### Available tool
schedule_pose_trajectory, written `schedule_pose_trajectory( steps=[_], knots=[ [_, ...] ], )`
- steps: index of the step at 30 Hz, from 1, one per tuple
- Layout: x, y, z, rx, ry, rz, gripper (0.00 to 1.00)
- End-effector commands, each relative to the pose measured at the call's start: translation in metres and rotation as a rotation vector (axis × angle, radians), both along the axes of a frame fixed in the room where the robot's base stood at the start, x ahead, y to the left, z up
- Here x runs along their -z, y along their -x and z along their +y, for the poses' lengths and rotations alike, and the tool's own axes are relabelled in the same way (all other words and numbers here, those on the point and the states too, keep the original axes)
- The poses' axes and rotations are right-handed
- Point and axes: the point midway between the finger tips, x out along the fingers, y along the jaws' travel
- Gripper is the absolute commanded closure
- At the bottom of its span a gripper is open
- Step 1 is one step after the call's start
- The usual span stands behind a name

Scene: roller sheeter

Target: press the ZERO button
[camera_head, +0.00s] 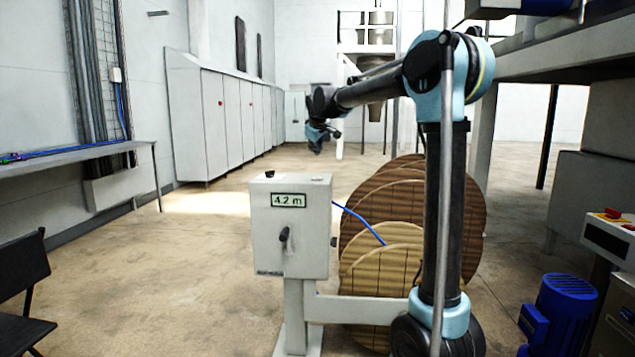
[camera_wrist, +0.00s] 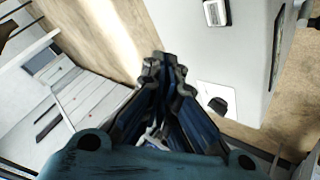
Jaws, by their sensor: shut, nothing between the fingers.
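A grey control box (camera_head: 290,230) stands on a post in the middle of the head view, with a display (camera_head: 289,200) reading "4.2 m" on its front. On its top are a black knob (camera_head: 269,174) at the left and a small flat button-like piece (camera_head: 317,178) at the right. In the wrist view the box top shows the black knob (camera_wrist: 217,104) and the pale button-like piece (camera_wrist: 215,12). No ZERO lettering is legible. My gripper (camera_head: 316,151) is shut and empty, apart from the box and appearing above its top. Its closed fingers (camera_wrist: 165,65) point beside the knob in the wrist view.
A black handle (camera_head: 286,240) sticks out from the box front. Wooden cable reels (camera_head: 390,250) stand behind and right of the box, with a blue cable (camera_head: 360,222). A blue motor (camera_head: 563,305) is at the lower right.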

Motion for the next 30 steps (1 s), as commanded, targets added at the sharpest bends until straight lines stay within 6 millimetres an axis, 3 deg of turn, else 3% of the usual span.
schedule_pose_trajectory(
  steps=[18,30],
  knots=[
    [0.068,0.000,0.000,0.000,0.000,0.000,1.00],
    [0.078,0.000,0.000,0.000,0.000,0.000,1.00]
  ],
)
